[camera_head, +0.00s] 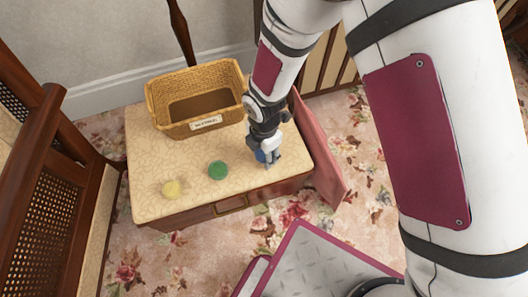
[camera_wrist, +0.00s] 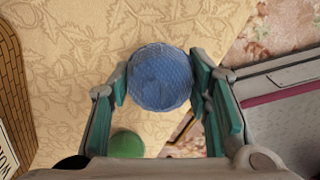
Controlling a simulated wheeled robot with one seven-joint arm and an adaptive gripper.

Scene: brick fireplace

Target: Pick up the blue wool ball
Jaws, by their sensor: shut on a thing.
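The blue wool ball (camera_wrist: 159,77) sits between the two fingers of my gripper (camera_wrist: 160,85) in the wrist view, with a pad touching it on each side. In the head view my gripper (camera_head: 267,156) is over the right part of the small table, and only a bit of the blue ball (camera_head: 261,156) shows between the fingers. I cannot tell whether the ball still touches the tabletop.
A green ball (camera_head: 218,170) and a yellow ball (camera_head: 171,189) lie on the patterned tabletop (camera_head: 150,150). A labelled wicker basket (camera_head: 160,106) stands at the table's back. A cane-panelled chair (camera_head: 45,215) is at left. The table's front edge is close to my gripper.

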